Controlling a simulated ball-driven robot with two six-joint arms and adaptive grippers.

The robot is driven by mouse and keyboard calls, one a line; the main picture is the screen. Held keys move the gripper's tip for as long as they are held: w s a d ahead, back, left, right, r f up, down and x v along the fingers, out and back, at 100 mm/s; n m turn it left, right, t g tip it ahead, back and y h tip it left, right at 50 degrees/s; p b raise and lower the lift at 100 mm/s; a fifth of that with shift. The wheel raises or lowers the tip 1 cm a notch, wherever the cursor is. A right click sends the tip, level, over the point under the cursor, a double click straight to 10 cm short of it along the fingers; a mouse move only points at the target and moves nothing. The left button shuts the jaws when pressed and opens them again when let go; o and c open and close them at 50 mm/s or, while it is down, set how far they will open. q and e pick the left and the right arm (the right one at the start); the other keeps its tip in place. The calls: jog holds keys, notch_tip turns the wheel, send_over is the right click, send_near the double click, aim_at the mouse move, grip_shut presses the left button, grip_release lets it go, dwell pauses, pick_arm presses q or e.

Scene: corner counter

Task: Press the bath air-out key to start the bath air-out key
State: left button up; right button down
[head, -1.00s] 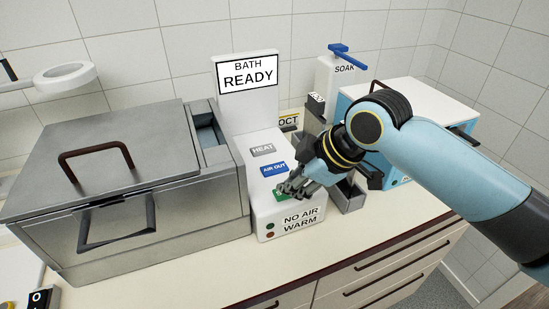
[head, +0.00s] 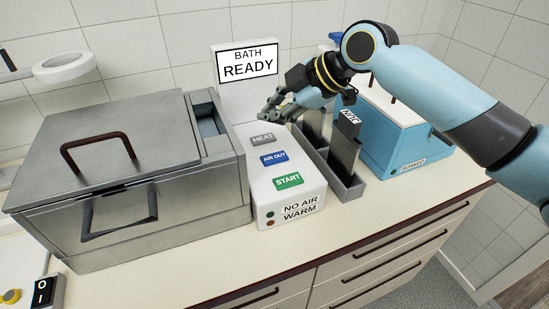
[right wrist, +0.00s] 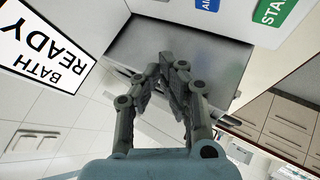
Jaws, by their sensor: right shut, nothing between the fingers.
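The blue AIR OUT key (head: 274,158) is on the sloped top of the white bath control unit (head: 318,190), between the grey HEAT key (head: 263,139) and the green START key (head: 289,180). The upright display (head: 247,62) reads BATH READY. Labels on the front read NO AIR and WARM, beside two small lamps. My right gripper (head: 275,107) is shut and empty, above the back of the unit, beyond the HEAT key and apart from AIR OUT. In the right wrist view, its fingers (right wrist: 168,66) are together, and AIR OUT (right wrist: 207,5) is cut by the top edge. My left gripper is not in view.
A steel bath with a lidded top (head: 110,145) stands left of the unit. Right of it are a grey slotted holder (head: 348,190) and a blue box (head: 395,140). A black switch (head: 44,290) is at the lower left. The front counter strip is clear.

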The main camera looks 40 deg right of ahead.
jog(key=b, duration=0.6)
send_over(273, 159)
notch_tip(273, 159, down, 7)
jog(key=shift+f, duration=0.5)
dwell(0.6)
jog(key=shift+f+b, duration=0.3)
jog(key=shift+f, duration=0.15)
jog(key=shift+f+b, duration=0.3)
jog(key=shift+f, duration=0.15)
dwell(0.4)
jog(key=shift+r, duration=0.1)
jog(key=shift+r+p, duration=0.75)
jog(key=shift+r, duration=0.05)
